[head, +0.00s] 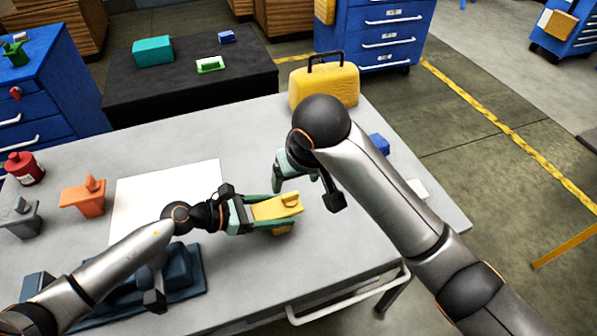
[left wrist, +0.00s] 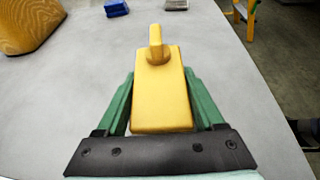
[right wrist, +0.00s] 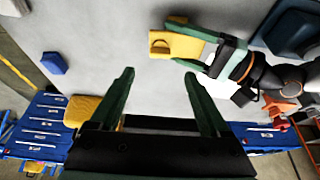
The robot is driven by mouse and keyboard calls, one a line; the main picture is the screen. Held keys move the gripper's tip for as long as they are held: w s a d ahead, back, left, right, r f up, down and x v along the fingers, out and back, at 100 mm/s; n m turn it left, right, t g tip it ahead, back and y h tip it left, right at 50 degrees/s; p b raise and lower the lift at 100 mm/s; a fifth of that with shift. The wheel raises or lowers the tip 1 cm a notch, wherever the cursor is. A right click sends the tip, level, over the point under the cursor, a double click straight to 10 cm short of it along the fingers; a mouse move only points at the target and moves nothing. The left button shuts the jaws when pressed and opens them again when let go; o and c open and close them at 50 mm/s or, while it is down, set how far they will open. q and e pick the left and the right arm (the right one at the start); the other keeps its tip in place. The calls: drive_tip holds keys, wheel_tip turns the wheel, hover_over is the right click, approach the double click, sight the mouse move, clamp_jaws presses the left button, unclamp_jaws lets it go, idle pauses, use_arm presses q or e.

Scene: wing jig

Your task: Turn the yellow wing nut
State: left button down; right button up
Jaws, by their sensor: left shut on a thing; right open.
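My left gripper (head: 284,211) is shut on a yellow block (head: 272,208) and holds it over the grey table. The yellow wing nut (head: 292,200) stands up at the block's outer end, beyond the fingertips. In the left wrist view the green fingers grip both sides of the block (left wrist: 162,100), and the wing nut (left wrist: 155,44) shows as an upright tab on a round base. My right gripper (head: 297,180) is open and empty, just above and beyond the wing nut in the head view. In the right wrist view its open fingers (right wrist: 159,75) point toward the block (right wrist: 184,46), apart from it.
A dark blue fixture (head: 185,275) lies below the left arm. A yellow case (head: 325,88) and a blue block (head: 379,144) stand toward the back. A white sheet (head: 150,200) lies flat.

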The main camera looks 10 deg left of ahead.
drive_tip(key=shift+v, duration=1.65)
use_arm(q)
unclamp_jaws()
drive_tip(key=shift+a, duration=0.1)
drive_tip(key=b+v, duration=0.2)
drive_tip(key=v, duration=1)
drive_tip(key=shift+s, duration=0.2)
use_arm(e)
drive_tip(key=shift+f, duration=1.05)
use_arm(q)
drive_tip(key=shift+a, duration=0.1)
